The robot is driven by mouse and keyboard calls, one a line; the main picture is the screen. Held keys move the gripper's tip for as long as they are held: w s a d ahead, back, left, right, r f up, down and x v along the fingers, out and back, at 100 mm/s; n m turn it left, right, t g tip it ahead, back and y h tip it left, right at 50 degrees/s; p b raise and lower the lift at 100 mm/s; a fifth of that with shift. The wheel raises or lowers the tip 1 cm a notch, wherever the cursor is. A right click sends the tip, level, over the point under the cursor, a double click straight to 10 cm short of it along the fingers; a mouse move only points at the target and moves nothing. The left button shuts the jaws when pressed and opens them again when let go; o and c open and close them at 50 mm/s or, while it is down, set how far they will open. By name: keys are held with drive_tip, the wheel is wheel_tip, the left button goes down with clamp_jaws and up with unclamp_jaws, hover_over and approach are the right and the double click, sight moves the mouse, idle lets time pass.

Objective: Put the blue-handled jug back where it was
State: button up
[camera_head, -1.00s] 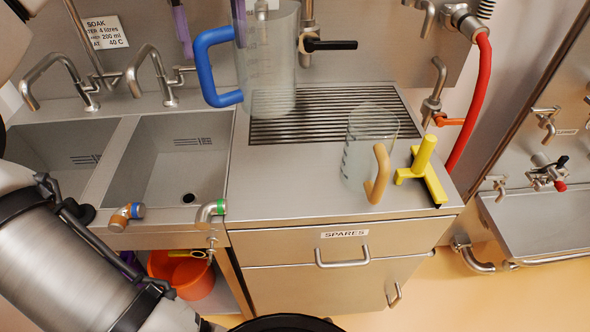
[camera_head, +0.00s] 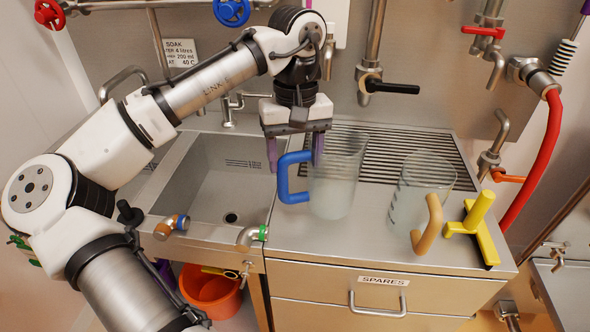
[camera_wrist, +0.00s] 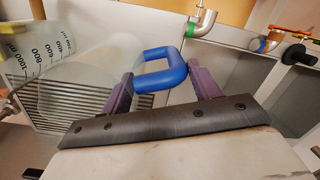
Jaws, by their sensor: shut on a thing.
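The blue-handled jug (camera_head: 337,185) is clear and upright at the front left of the ridged drainer. I cannot tell whether its base touches the steel top. Its blue handle (camera_head: 284,180) points left, toward the sink. My gripper (camera_head: 295,158) comes down from above, its purple fingers shut on the handle.
A second clear jug (camera_head: 415,190) with a tan handle stands to the right, with a yellow squeegee (camera_head: 478,228) beside it. The drainer (camera_head: 390,155) lies behind. A sink (camera_head: 225,180) is to the left. A red hose (camera_head: 540,165) hangs at the right.

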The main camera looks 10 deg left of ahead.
hover_over(294, 197)
drive_tip(key=shift+w+f, duration=0.15)
drive_tip(key=shift+f, duration=0.9)
drive_tip(key=shift+w+f, duration=0.15)
drive_tip(key=shift+f, duration=1.05)
drive_tip(key=o, duration=1.8)
drive_tip(key=r, duration=0.8)
drive_tip(key=w+r+b, duration=0.1)
drive_tip(key=r, duration=0.3)
drive_tip(key=shift+r, duration=0.15)
